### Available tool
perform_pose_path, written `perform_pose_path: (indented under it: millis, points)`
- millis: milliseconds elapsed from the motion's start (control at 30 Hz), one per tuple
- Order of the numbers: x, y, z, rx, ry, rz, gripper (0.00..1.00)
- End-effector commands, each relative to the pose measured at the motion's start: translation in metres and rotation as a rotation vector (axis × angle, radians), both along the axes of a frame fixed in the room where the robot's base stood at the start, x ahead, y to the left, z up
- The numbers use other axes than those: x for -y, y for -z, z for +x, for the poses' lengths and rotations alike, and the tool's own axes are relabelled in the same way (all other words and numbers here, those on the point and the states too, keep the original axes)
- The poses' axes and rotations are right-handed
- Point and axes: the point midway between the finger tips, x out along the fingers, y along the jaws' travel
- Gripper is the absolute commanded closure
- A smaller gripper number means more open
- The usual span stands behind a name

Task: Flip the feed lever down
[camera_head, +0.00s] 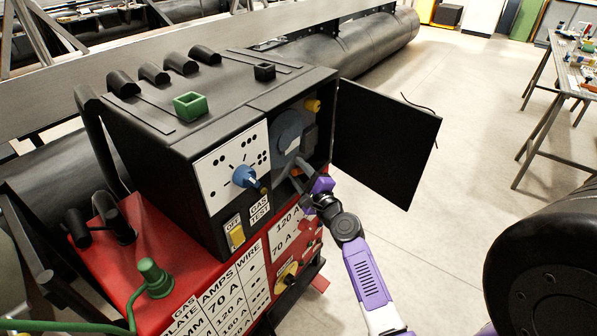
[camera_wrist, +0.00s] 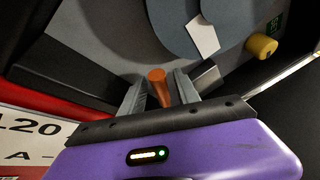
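An orange lever (camera_wrist: 159,87) shows in the wrist view inside the open side compartment of the black welder (camera_head: 175,115). In the head view a small orange bit of it (camera_head: 296,172) shows low in the compartment, mostly hidden by my fingers. My gripper (camera_wrist: 160,92) has its grey fingers apart, one on each side of the lever, with narrow gaps visible. In the head view my gripper (camera_head: 303,170) reaches into the compartment from the lower right. Whether a finger touches the lever, I cannot tell.
The black door (camera_head: 387,142) stands open to the right of my gripper. A blue-grey spool (camera_head: 288,130) and a yellow knob (camera_head: 313,105) sit above the lever. The front panel has a blue dial (camera_head: 243,176) and a yellow switch (camera_head: 236,237). A red cart (camera_head: 150,300) is below.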

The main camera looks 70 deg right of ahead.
Motion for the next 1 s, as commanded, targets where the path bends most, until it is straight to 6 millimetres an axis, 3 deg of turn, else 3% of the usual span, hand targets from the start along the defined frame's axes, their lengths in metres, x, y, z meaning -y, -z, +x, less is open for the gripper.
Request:
perform_pose_path:
  millis: [67, 200, 267, 1000]
  points:
    - [-0.0002, 0.0, 0.0, 0.0, 0.0, 0.0, 0.64]
    - [-0.0002, 0.0, -0.0001, 0.0, 0.0, 0.0, 0.91]
    - [-0.0004, 0.0, -0.0001, 0.0, 0.0, 0.0, 1.0]
    - [-0.0005, 0.0, -0.0001, 0.001, -0.001, 0.0, 1.0]
